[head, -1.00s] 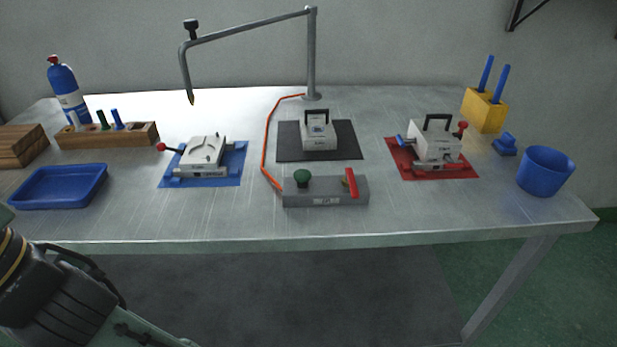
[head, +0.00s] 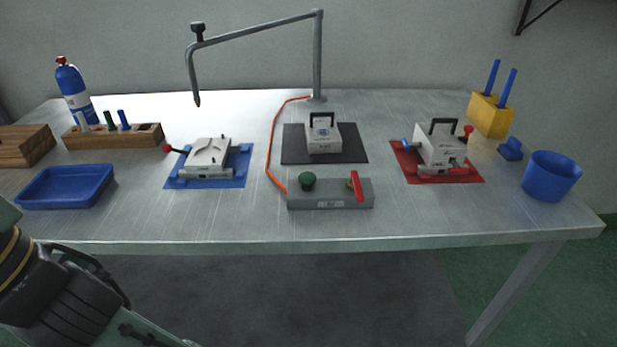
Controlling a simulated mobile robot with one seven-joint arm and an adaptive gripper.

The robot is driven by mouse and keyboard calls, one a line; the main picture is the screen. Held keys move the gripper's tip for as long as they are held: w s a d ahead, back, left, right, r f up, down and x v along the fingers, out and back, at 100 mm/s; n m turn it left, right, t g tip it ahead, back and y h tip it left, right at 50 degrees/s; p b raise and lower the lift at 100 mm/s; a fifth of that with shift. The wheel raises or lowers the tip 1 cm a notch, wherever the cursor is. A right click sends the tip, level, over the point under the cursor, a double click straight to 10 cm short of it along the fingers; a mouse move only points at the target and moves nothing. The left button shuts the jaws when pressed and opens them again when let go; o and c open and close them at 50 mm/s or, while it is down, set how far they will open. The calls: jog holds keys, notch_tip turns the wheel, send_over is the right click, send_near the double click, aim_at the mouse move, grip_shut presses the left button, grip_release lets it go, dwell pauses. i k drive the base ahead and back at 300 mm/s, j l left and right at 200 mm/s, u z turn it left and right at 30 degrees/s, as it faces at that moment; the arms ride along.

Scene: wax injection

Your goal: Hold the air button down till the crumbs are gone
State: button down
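A grey control box (head: 330,199) stands near the table's front edge. It carries a round dark green button (head: 307,180) on its left and a red lever (head: 357,186) on its right. An orange hose (head: 270,144) runs from the box to a bent metal pipe (head: 318,55), whose nozzle (head: 197,99) hangs above and behind the blue mat. A pale mould half (head: 207,153) lies open on the blue mat (head: 237,180). I cannot make out crumbs at this size. My arm shows at the lower left; my gripper is outside the view.
A block mould with a handle (head: 322,138) sits on a black mat; another (head: 440,144) sits on a red mat. A blue tray (head: 65,186), wooden rack (head: 112,137) and blue bottle (head: 74,90) stand left. A blue cup (head: 551,177) and yellow holder (head: 490,116) stand right.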

aim_at(307, 179)
jog(key=u, duration=0.35)
jog(key=l+u, duration=0.15)
jog(key=u, duration=0.2)
jog(key=l+u, duration=0.1)
jog(key=u, duration=0.25)
jog(key=l+u, duration=0.4)
jog(key=k+l+u, duration=0.2)
jog(key=l+u, duration=0.2)
jog(key=l, duration=0.15)
jog(key=k+l, duration=0.1)
jog(key=l, duration=0.2)
jog(key=k+l, duration=0.1)
jog(key=l, duration=0.2)
jog(key=k+l+u, duration=0.1)
jog(key=l, duration=0.2)
